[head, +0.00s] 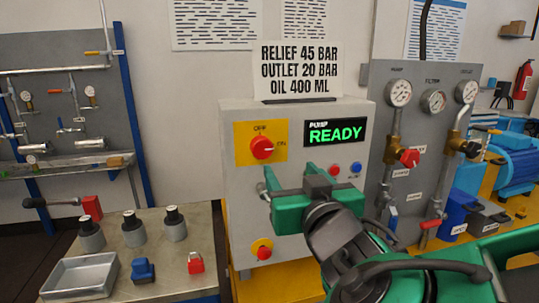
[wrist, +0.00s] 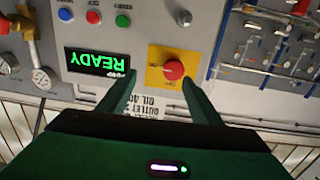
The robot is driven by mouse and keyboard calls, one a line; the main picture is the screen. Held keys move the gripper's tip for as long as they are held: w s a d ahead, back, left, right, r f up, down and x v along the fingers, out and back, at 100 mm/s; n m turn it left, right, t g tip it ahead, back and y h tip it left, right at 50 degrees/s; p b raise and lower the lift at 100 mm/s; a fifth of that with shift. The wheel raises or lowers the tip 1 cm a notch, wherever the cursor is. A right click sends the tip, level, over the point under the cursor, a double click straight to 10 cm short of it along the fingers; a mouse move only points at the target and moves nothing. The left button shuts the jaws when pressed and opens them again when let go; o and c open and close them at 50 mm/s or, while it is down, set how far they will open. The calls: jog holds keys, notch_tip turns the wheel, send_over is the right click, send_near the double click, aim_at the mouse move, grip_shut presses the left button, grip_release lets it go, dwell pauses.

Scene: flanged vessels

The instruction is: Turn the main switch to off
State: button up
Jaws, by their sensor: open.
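The main switch is a red knob (head: 262,147) on a yellow plate (head: 243,158) at the upper left of the grey control box. OFF is marked above the knob and ON to its right; its pale pointer mark seems to face ON. My gripper (head: 289,177) is open and empty, below and a little right of the knob in the head view. In the wrist view, which is upside down, the red knob (wrist: 174,70) shows between the open fingertips (wrist: 160,78), nearer the right one. I see no contact with the knob.
A lit READY display (head: 335,131), red button (head: 334,170) and blue button (head: 355,168) sit right of the switch. A lower red knob (head: 262,249) is below. A sign (head: 298,70) stands on the box. A gauge panel (head: 425,110) is to the right, a bench (head: 180,270) to the left.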

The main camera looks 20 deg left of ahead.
aim_at(264, 150)
jog(key=shift+n+y, duration=0.4)
jog(key=shift+y, duration=0.3)
jog(key=w+a, duration=0.7)
jog(key=shift+w+a+r, duration=0.25)
jog(key=shift+a+r, duration=0.1)
jog(key=c, duration=1.1)
